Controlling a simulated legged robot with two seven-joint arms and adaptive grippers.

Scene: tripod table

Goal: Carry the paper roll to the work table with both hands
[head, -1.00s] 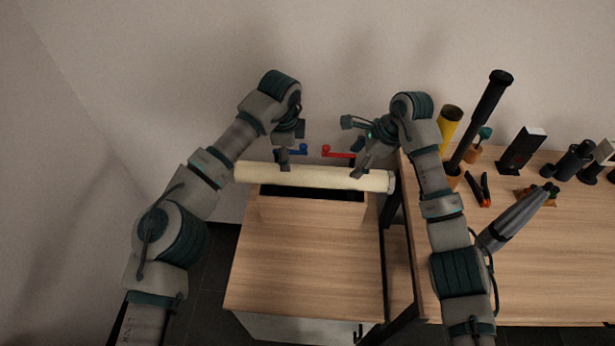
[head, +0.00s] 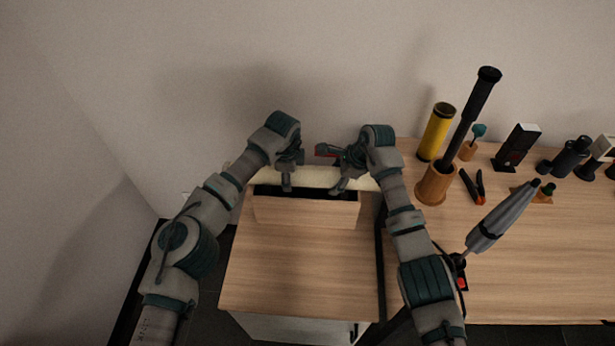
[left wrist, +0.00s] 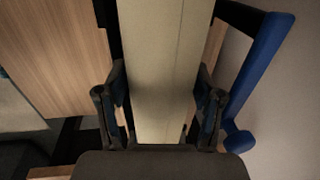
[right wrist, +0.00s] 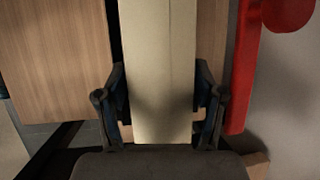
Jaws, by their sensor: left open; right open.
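The cream paper roll (head: 318,177) lies level across the top of a wooden box-like holder (head: 305,209) on the small cabinet. My left gripper (head: 287,182) is at the roll's left part and my right gripper (head: 345,184) at its right part. In the left wrist view the roll (left wrist: 165,70) runs between the two open fingers of the left gripper (left wrist: 160,110). In the right wrist view the roll (right wrist: 160,70) likewise lies between the open fingers of the right gripper (right wrist: 160,105). The forearms hide parts of the roll in the head view.
The work table (head: 560,260) stands at the right with a yellow tube (head: 436,132), a dark baton in a wooden cup (head: 436,184), orange-handled pliers (head: 473,187) and other tools. A red handle (right wrist: 245,70) and a blue handle (left wrist: 258,75) are close beside the roll.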

